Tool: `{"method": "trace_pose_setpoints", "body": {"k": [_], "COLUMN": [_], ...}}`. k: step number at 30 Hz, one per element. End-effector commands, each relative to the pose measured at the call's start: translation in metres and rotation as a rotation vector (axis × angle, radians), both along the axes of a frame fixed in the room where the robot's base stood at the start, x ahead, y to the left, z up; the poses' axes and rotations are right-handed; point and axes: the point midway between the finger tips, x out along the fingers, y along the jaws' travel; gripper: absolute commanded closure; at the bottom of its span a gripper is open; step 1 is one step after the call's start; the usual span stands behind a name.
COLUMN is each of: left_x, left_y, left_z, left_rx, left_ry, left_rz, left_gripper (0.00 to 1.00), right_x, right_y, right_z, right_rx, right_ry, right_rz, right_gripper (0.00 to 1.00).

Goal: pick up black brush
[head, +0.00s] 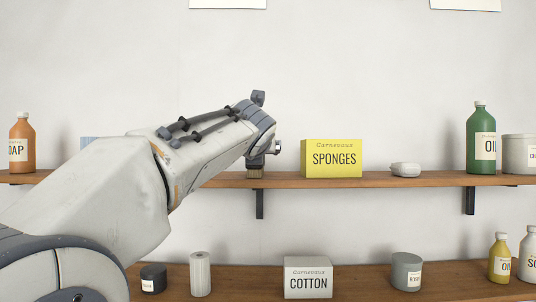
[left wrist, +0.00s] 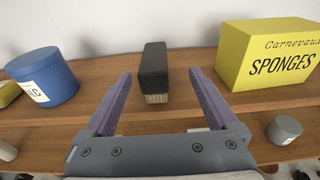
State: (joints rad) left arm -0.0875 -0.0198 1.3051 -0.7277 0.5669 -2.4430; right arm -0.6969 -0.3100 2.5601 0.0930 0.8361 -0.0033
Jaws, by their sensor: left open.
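The black brush (left wrist: 154,68) is in the left wrist view, a dark block with pale bristles at its near lower end, on the upper shelf. In the head view only a tan bit of it (head: 255,173) shows below my wrist; the rest is hidden. My left gripper (left wrist: 160,75) is open and empty. Its two purple fingers point at the brush, one to each side, with gaps between. I cannot tell if the tips reach past its front. My right gripper is not in view.
On the upper shelf (head: 375,180), a yellow sponges box (head: 330,158) stands right of the brush and a blue tin (left wrist: 42,75) left of it. A white lump (head: 405,169) and green bottle (head: 480,138) are farther right. The lower shelf (head: 440,275) holds a cotton box (head: 307,277) and jars.

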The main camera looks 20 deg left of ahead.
Motion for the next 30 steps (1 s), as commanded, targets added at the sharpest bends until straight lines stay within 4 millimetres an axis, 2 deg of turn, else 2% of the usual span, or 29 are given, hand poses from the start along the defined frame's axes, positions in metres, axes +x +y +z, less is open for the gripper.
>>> {"method": "trace_pose_setpoints", "body": {"k": [6,13,21,30], "left_x": [0.031,0.048,0.082,0.086], "left_y": [0.013,0.019,0.031,0.032], "left_z": [-0.005,-0.01,-0.019,-0.021], "left_rx": [0.0,-0.002,-0.002,-0.004], "left_ry": [0.003,0.004,0.004,0.001], "left_rz": [0.004,0.003,-0.001,-0.002], "left_gripper": [0.07,0.07,0.07,0.07], "right_x": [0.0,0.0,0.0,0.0], "right_y": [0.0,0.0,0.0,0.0], "right_z": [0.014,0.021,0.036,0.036], "right_rx": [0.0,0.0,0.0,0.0], "right_ry": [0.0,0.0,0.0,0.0], "right_rz": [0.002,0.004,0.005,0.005], "right_gripper": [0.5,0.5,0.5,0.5]}}
